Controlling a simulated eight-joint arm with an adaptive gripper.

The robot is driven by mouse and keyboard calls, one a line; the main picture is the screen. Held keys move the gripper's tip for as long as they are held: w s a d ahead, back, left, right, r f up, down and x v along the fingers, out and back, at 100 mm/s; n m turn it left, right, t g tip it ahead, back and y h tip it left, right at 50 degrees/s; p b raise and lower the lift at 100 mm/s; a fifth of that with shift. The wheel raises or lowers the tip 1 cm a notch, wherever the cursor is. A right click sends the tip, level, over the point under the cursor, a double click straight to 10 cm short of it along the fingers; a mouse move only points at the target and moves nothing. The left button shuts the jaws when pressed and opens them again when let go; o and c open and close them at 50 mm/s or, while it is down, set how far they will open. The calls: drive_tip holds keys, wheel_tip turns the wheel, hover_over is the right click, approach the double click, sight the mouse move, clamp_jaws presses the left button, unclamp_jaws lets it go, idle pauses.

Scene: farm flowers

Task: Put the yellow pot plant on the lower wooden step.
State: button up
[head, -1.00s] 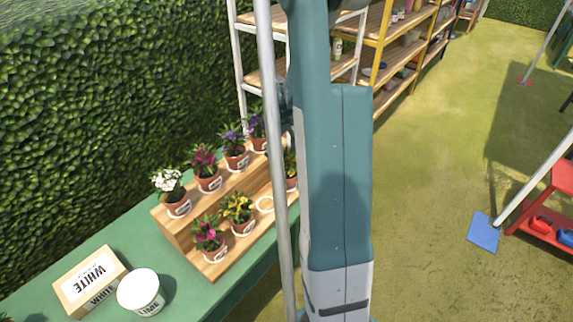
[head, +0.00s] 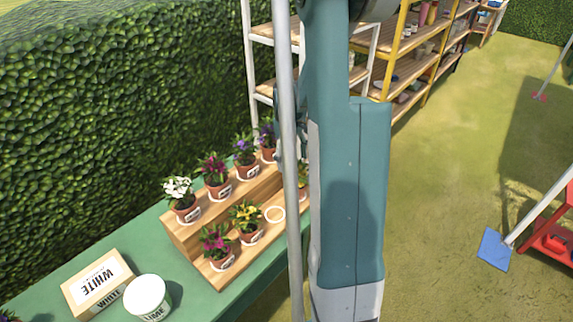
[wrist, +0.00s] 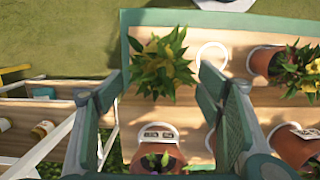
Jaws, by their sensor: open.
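A yellow-flowered plant (wrist: 162,65) shows from above in the wrist view, over the lower wooden step (wrist: 128,98). Its leaves hide its pot. My gripper (wrist: 160,82) is open, with its fingers on either side of and below this plant in the picture. I cannot tell whether they touch it. In the head view a plant (head: 303,175) at the lower step's far end is mostly hidden by a pole and my arm. Another yellow pot plant (head: 246,217) stands on the lower step, beside an empty white ring (head: 274,214). That ring also shows in the wrist view (wrist: 211,53).
A magenta plant (head: 216,243) stands at the lower step's near end. White, magenta and purple plants line the upper step (head: 208,213). A WHITE box (head: 97,283) and a LIME tub (head: 147,296) stand on the green table (head: 190,300). Shelves (head: 425,70) stand behind.

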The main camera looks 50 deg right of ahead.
drive_tip(key=shift+a+r, duration=0.1)
drive_tip(key=w+a+r+t+h, duration=0.1)
drive_tip(key=a+r, duration=0.4)
drive_tip(key=a, duration=0.3)
drive_tip(key=a+r+t, duration=0.2)
drive_tip(key=a+r, duration=0.3)
drive_tip(key=a, duration=0.3)
drive_tip(key=w+a+r+t+h, duration=0.1)
drive_tip(key=a+r, duration=0.4)
drive_tip(key=a, duration=0.3)
drive_tip(key=s+a+r+t, duration=0.1)
drive_tip(key=s+a, duration=0.2)
drive_tip(key=a, duration=0.4)
drive_tip(key=s+a+r+t+y, duration=0.1)
drive_tip(key=s+a, duration=0.3)
drive_tip(key=a, duration=0.4)
drive_tip(key=s+a+r+t+y, duration=0.1)
drive_tip(key=s+a+r+t, duration=0.1)
drive_tip(key=a, duration=0.5)
drive_tip(key=shift+s+a+r+t, duration=0.4)
drive_tip(key=shift+s+t, duration=0.1)
drive_tip(key=shift+s, duration=0.75)
